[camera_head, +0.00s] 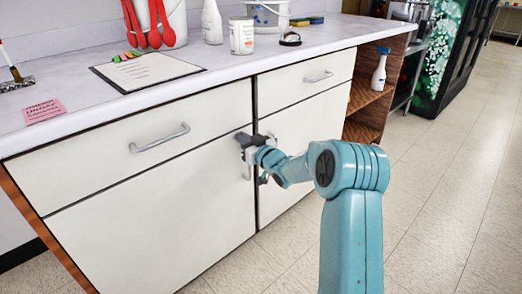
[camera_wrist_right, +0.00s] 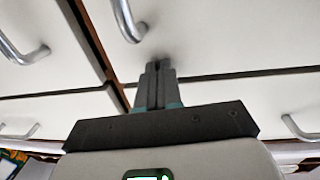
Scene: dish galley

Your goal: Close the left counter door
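The left counter door (camera_head: 150,235) is the large white lower panel under the left drawer in the head view. It looks flush or nearly flush with the counter front. My right gripper (camera_head: 246,141) is at its upper right corner, close to the seam with the right counter door (camera_head: 290,165). In the wrist view, which looks upside down, the right gripper (camera_wrist_right: 158,66) has its dark fingers together with nothing between them. Its tips are at the left door's white face (camera_wrist_right: 220,40), beside the door handle (camera_wrist_right: 128,18); contact is unclear. My left gripper is not in view.
The left drawer (camera_head: 90,150) and right drawer (camera_head: 290,90) look closed. A clipboard (camera_head: 145,72), pink note (camera_head: 44,111), can (camera_head: 241,36) and bell (camera_head: 290,39) are on the countertop. Open shelves (camera_head: 375,100) stand at right. The tiled floor (camera_head: 440,200) is clear.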

